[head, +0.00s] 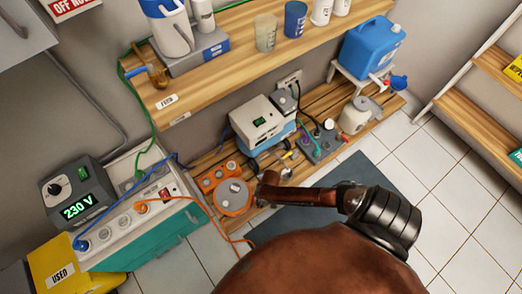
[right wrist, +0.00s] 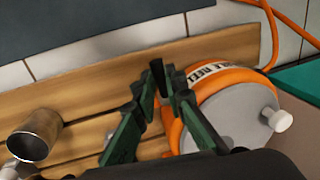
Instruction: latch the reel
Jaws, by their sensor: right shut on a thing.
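The orange cable reel (head: 234,199) sits on the low slatted wooden shelf, with a grey disc and a small knob on its face. It fills the right of the right wrist view (right wrist: 203,78), where its label is partly cut off by a finger and its white knob shows. My right gripper (head: 266,187) is beside the reel's right edge. In the right wrist view its green fingers (right wrist: 163,80) are closed around a small dark upright piece (right wrist: 157,74) at the reel's rim. Whether this piece is the reel's latch I cannot tell. My left gripper is not in view.
An orange cord (head: 210,222) runs from the reel area to the white socket strip (head: 130,220) at left. A metal cup (right wrist: 36,134) is near the fingers. Small devices (head: 318,145) crowd the shelf at right. The upper shelf (head: 225,60) overhangs behind.

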